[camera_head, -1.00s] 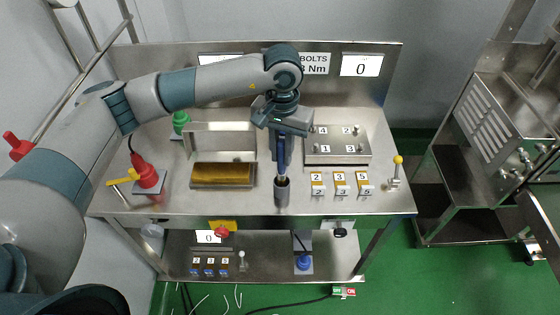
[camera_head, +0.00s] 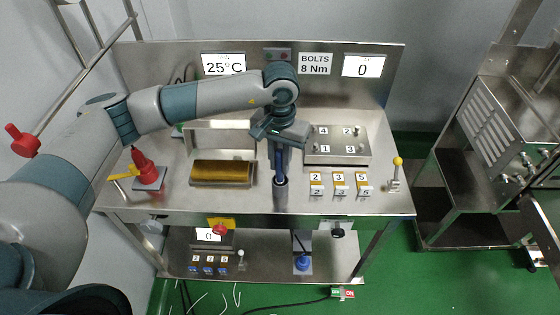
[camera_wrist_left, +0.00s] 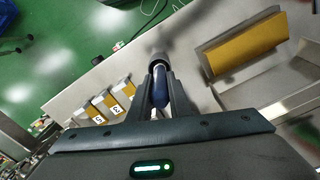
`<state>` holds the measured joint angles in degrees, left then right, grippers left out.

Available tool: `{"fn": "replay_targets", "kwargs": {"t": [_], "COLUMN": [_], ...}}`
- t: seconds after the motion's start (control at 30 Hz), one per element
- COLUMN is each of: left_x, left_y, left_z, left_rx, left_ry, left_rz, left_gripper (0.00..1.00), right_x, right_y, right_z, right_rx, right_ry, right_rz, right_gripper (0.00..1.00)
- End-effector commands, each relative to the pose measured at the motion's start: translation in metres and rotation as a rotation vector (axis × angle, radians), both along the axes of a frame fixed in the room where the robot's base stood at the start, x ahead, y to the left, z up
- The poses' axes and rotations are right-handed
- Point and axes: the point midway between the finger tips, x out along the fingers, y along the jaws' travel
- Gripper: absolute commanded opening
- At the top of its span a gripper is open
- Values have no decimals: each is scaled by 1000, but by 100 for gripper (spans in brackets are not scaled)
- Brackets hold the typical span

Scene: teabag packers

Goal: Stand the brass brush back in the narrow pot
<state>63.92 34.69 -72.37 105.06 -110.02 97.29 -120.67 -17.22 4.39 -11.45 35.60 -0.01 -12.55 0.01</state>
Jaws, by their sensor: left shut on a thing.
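My left gripper (camera_head: 279,168) points down over the front middle of the bench and is shut on the brush (camera_wrist_left: 160,88), gripping its blue handle. The narrow pot (camera_head: 281,198), a grey upright cylinder, stands directly below the fingers at the bench's front edge. The brush's lower end is at the pot's mouth and appears to be inside it; the brass part is hidden. In the left wrist view the pot (camera_wrist_left: 153,45) lies just beyond the fingertips, in line with the handle. My right gripper is not in view.
A brass-coloured block (camera_head: 222,173) lies left of the pot. Numbered blocks (camera_head: 339,184) and a numbered bolt plate (camera_head: 336,158) are to the right. A red cone-shaped thing (camera_head: 144,168) stands at far left, a yellow-knobbed lever (camera_head: 396,172) at far right.

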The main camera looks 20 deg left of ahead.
Motion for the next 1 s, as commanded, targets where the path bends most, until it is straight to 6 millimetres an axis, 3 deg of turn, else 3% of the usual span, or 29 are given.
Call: {"fn": "replay_targets", "kwargs": {"t": [0.3, 0.33, 0.4, 0.8, 0.97, 1.0], "left_x": [0, 0, 0, 0, 0, 1], "left_y": [0, 0, 0, 0, 0, 0], "left_z": [-2, -2, -2, -1, 4, 5], "left_rx": [0, 0, 0, 0, 0, 0], "left_ry": [0, 0, 0, 0, 0, -3], "left_rz": [0, 0, 0, 0, 0, 0], "left_gripper": [0, 22, 36, 36, 36, 36], "right_x": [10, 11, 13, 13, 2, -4], "right_y": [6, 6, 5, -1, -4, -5], "right_z": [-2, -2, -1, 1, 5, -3], "right_rx": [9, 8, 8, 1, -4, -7], "right_ry": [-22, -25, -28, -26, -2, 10], "right_rz": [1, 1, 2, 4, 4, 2], "right_gripper": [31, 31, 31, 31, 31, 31]}}
